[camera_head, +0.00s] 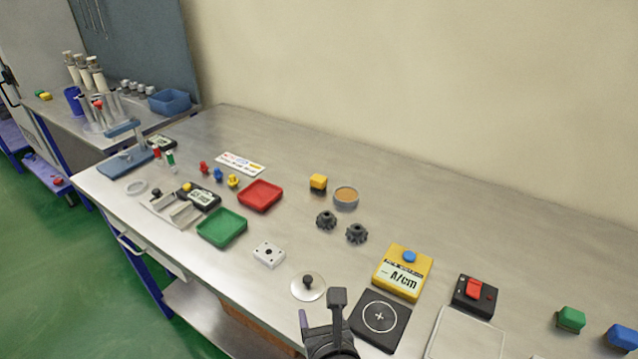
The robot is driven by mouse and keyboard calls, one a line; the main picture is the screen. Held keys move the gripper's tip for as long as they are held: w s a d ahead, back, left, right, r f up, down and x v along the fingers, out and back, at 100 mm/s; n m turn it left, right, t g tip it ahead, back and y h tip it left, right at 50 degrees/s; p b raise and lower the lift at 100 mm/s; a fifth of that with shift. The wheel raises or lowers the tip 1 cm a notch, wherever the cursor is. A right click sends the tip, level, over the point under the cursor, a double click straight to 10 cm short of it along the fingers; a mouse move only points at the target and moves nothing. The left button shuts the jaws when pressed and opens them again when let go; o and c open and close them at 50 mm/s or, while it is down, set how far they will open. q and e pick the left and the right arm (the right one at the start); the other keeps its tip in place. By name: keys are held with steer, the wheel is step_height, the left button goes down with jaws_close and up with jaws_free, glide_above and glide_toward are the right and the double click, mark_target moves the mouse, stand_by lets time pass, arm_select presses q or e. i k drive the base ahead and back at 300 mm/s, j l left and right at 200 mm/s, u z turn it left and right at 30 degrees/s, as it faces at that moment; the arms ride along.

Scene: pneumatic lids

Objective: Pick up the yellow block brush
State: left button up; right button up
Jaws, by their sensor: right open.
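A small yellow block (318,182), which looks like the yellow block brush, stands on the bench towards the back, just left of a round grey dish. Its underside is dark and too small to make out. My right gripper (321,307) is at the bottom middle of the head view, at the front of the bench. It is open, with nothing visible between its fingers, and well apart from the yellow block. My left gripper is not in view.
Red (260,196) and green (222,228) trays are left. The back right is clear.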

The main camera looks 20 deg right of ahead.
mark_target(318, 181)
steer(key=i+j+z, duration=0.4)
steer(key=i+j, duration=0.75)
steer(key=j, duration=0.15)
